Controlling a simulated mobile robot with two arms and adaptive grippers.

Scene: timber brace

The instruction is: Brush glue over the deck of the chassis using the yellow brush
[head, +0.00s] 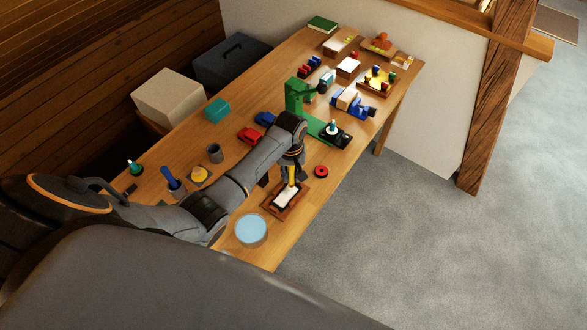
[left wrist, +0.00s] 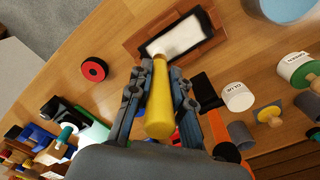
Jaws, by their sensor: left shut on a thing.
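My left gripper (head: 292,168) is shut on the yellow brush (head: 292,176). The brush's handle (left wrist: 162,115) lies between both fingers (left wrist: 160,90) in the left wrist view. Its tip is over a pale panel with a dark border (head: 287,196), which looks like the chassis deck. It sits in a brown wooden frame (left wrist: 133,45) on the table. I cannot tell whether the tip touches the panel, or whether the white on it is glue. A white pot with a printed label (left wrist: 238,96) stands near the frame. My right gripper is not in view.
A round pale-blue dish (head: 251,230) and a red ring (head: 321,171) are near the frame on the wooden table (head: 325,198). A green machine (head: 297,97), red car-shaped block (head: 249,135) and grey cup (head: 215,153) stand farther off. A timber post (head: 492,100) rises beyond.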

